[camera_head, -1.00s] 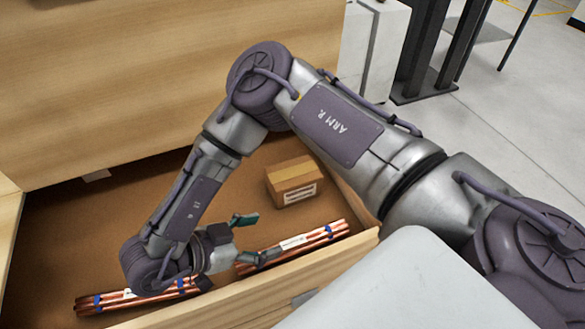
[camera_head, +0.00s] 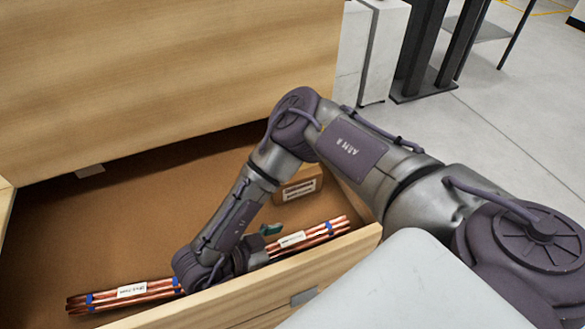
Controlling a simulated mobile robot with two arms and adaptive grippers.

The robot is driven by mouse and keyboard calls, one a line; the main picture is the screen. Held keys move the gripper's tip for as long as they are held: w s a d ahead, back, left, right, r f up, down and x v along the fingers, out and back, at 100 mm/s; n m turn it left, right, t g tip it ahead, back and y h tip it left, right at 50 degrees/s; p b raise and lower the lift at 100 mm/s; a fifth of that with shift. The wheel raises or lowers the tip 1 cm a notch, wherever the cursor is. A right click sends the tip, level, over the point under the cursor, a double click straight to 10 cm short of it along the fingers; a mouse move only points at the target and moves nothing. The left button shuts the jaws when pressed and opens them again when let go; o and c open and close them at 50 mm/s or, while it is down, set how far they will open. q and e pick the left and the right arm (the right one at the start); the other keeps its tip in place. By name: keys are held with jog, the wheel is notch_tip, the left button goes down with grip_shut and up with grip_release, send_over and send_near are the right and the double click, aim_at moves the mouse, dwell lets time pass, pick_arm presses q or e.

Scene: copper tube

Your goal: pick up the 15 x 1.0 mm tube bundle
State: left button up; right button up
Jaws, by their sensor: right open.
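Two copper tube bundles with blue bands and white labels lie in a wooden drawer; the label print is too small to read, so I cannot tell which is 15 x 1.0 mm. The left bundle (camera_head: 131,291) lies along the front wall, its right end hidden behind my right arm. The right bundle (camera_head: 318,234) lies farther right, its left end hidden by my right gripper. My right gripper (camera_head: 268,238) is open at that left end, mostly hidden by its own wrist; a green fingertip shows just behind the bundle. I cannot tell whether it touches. My left gripper is not in view.
A cardboard box (camera_head: 299,188) stands in the drawer behind the right bundle, partly hidden by my arm. The drawer's front wall (camera_head: 235,297) runs close in front of both bundles. The drawer floor (camera_head: 110,220) at the back left is clear.

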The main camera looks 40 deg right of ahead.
jog(key=shift+d+f, duration=0.3)
jog(key=shift+d, duration=0.2)
grip_shut()
